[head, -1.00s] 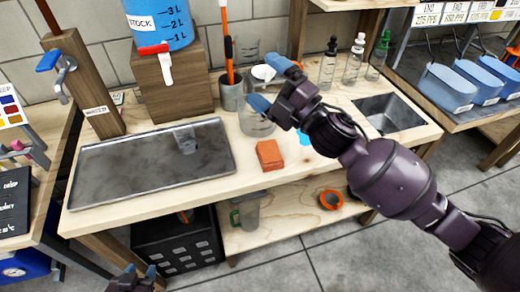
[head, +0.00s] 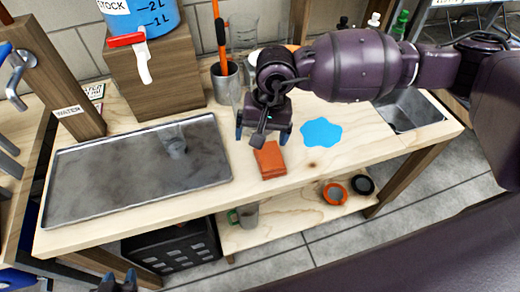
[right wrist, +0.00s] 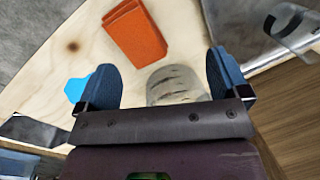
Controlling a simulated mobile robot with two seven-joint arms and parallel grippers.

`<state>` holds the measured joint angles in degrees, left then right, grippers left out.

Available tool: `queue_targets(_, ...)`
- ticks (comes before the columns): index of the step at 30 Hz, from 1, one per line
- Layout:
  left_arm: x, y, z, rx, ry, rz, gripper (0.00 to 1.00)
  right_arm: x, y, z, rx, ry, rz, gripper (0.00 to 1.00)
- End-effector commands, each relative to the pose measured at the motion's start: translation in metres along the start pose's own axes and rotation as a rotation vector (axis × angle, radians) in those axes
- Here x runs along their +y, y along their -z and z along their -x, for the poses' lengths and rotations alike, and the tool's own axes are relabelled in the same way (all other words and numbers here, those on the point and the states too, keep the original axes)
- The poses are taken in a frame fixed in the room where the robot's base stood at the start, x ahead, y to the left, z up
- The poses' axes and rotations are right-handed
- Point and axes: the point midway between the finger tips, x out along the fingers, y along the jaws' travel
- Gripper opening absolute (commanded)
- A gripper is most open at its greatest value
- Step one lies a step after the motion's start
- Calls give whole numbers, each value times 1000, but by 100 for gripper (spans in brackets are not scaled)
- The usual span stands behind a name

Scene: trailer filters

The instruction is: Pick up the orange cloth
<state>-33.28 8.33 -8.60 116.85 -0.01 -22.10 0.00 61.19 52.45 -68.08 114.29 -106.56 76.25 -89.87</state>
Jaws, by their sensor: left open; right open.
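The orange cloth (head: 269,160) is a folded block lying on the wooden worktop, right of the metal tray. My right gripper (head: 264,136) is open and empty, pointing down just above and behind the cloth's far edge. In the right wrist view the cloth (right wrist: 136,30) lies beyond the blue fingertips (right wrist: 160,68), apart from both and not between them. A clear glass vessel (right wrist: 176,86) shows between the fingers in that view. My left gripper (head: 117,281) is open at the bottom edge of the head view, low and away from the cloth.
The metal tray (head: 90,185) holds a clear cup (head: 174,143). A grey cup with an orange-handled tool (head: 225,82) stands behind the tray. A blue puddle (head: 321,132) lies right of the cloth, with a sink (head: 408,112) farther right. The worktop in front of the cloth is clear.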

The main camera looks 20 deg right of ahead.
Motion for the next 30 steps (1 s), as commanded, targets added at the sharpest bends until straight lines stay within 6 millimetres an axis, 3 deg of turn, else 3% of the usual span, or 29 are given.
queue_targets(4, 0, 0, 0, -1, 0, 0, 43, 20, 11, 2, 56, -133, 191, 94)
queue_targets(11, 0, -4, 0, -10, 0, 0, 43, 25, 11, 0, 42, -162, 289, 94)
queue_targets(22, 0, -10, -2, -19, -1, 0, 43, 31, 13, -46, 38, -159, 288, 94)
queue_targets(30, 1, -6, -3, -12, -1, -1, 43, 33, 12, -62, 39, -159, 287, 94)
